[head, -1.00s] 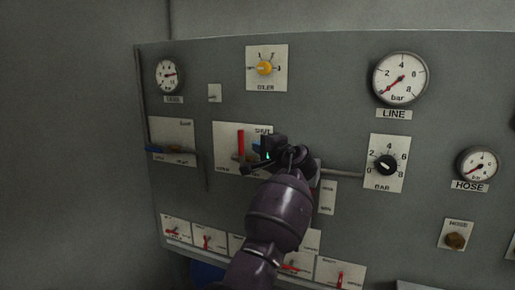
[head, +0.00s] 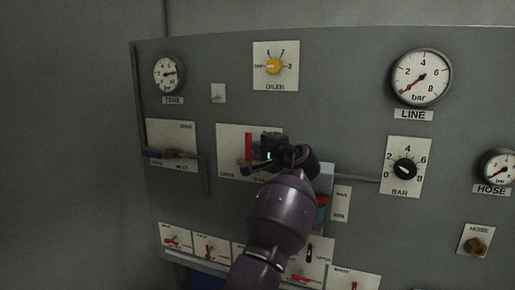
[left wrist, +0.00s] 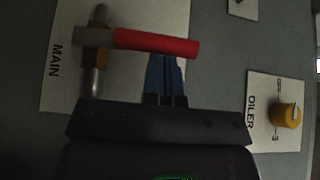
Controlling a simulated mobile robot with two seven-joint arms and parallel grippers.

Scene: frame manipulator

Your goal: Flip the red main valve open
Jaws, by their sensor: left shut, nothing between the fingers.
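The red main valve handle (head: 248,147) stands upright on its white plate, left of my left gripper in the head view. In the left wrist view, the red handle (left wrist: 160,43) runs sideways from its brass and steel body (left wrist: 96,50), beside the word MAIN. My left gripper (head: 257,149) is shut and empty. Its blue fingers (left wrist: 166,72) are together, with their tips close to the handle's free half; I cannot tell whether they touch it. My gripper and arm hide the right part of the valve plate. My right gripper is not in view.
A blue-handled valve (head: 165,153) is to the left. The yellow oiler knob (head: 273,66) is above, and the black bar knob (head: 404,169) is to the right. Several small red levers line the lower panel. A pipe (head: 357,178) emerges right of my wrist.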

